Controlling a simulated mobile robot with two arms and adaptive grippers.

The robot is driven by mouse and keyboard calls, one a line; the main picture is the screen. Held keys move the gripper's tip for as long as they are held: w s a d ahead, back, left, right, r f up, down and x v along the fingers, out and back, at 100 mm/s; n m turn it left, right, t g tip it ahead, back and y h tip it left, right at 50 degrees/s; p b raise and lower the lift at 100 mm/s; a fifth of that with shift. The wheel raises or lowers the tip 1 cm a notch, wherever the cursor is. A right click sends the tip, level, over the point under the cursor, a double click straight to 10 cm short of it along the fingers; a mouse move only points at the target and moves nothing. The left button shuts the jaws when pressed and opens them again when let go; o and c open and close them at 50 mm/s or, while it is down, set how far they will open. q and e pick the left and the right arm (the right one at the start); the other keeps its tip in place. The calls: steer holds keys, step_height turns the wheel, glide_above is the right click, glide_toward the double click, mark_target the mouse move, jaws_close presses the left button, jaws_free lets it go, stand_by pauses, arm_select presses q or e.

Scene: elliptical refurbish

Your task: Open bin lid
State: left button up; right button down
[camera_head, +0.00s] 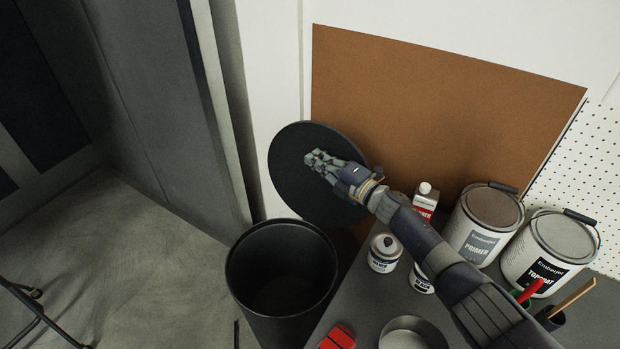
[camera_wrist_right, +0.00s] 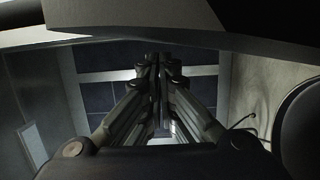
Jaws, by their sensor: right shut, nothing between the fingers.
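The black round bin (camera_head: 281,279) stands on the floor left of the bench, and its dark inside shows. Its black round lid (camera_head: 290,178) is raised behind the bin, tilted up near the brown board. My right gripper (camera_head: 313,160) is in front of the lid's face; its fingers are together and hold nothing. I cannot tell whether it touches the lid. In the right wrist view the gripper (camera_wrist_right: 158,70) has its fingers closed together, and a dark curved edge lies at the right. My left gripper is not in view.
The bench (camera_head: 360,295) holds a primer can (camera_head: 484,225), a topcoat can (camera_head: 548,250), small jars (camera_head: 384,253), a bottle (camera_head: 425,200), a red object (camera_head: 338,337) and a metal bowl (camera_head: 411,333). A brown board (camera_head: 430,100) leans behind. The floor at left is mostly clear.

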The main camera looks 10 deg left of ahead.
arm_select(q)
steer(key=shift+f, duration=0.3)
arm_select(e)
steer(key=shift+w+d+r, duration=0.1)
steer(key=shift+w, duration=0.15)
steer(key=shift+s, duration=0.1)
steer(key=v, duration=1.2)
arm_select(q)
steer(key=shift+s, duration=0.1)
